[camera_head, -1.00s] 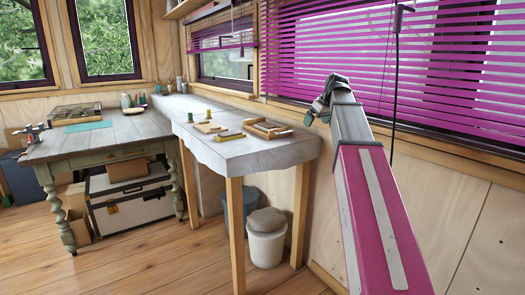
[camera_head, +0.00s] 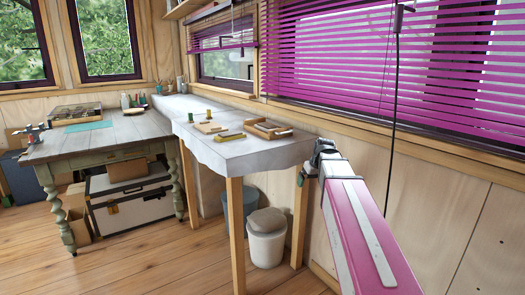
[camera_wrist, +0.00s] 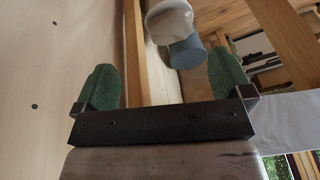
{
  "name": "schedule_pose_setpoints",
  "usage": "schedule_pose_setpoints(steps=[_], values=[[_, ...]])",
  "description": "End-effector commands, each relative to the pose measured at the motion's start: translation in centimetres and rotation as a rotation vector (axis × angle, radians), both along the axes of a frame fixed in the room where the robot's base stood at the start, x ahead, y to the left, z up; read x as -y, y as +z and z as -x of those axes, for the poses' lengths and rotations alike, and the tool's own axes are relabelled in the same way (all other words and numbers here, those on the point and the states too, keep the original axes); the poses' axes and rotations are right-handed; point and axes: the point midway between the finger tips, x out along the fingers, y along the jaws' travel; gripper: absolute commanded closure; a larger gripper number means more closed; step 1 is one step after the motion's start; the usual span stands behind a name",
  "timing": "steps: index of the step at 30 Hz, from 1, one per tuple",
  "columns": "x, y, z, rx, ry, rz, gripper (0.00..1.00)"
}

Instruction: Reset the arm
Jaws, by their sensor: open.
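My arm (camera_head: 362,235) is pink with pale stripes and reaches up from the lower right in the head view. Its end is beside the right corner of the white-topped table (camera_head: 262,152), close to the plywood wall. In the wrist view my gripper (camera_wrist: 165,85) is open, with its two green fingers wide apart and nothing between them held. Past the fingers, the wrist view shows a wooden table leg (camera_wrist: 285,40) and a white bin (camera_wrist: 168,22). My fingertips are hidden in the head view.
Small wooden pieces and a tray (camera_head: 268,130) lie on the white-topped table. A green-legged desk (camera_head: 100,140) stands to the left, with a white trunk (camera_head: 130,205) beneath. The magenta blind (camera_head: 400,70) has a hanging cord (camera_head: 392,130). The floor (camera_head: 150,265) in front is clear.

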Motion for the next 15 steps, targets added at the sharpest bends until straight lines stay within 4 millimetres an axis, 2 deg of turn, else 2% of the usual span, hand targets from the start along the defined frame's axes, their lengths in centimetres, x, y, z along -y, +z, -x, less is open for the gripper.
schedule_pose_setpoints(steps=[1,3,8,15], values=[[-0.3,-2.1,1.4,-0.022,-0.017,0.004,0.02],[-0.5,-4.5,2.6,-0.046,-0.043,0.013,0.02],[-0.8,-9.7,5.8,-0.101,-0.104,0.033,0.02],[-1.3,-16.6,11.2,-0.177,-0.186,0.071,0.02]])
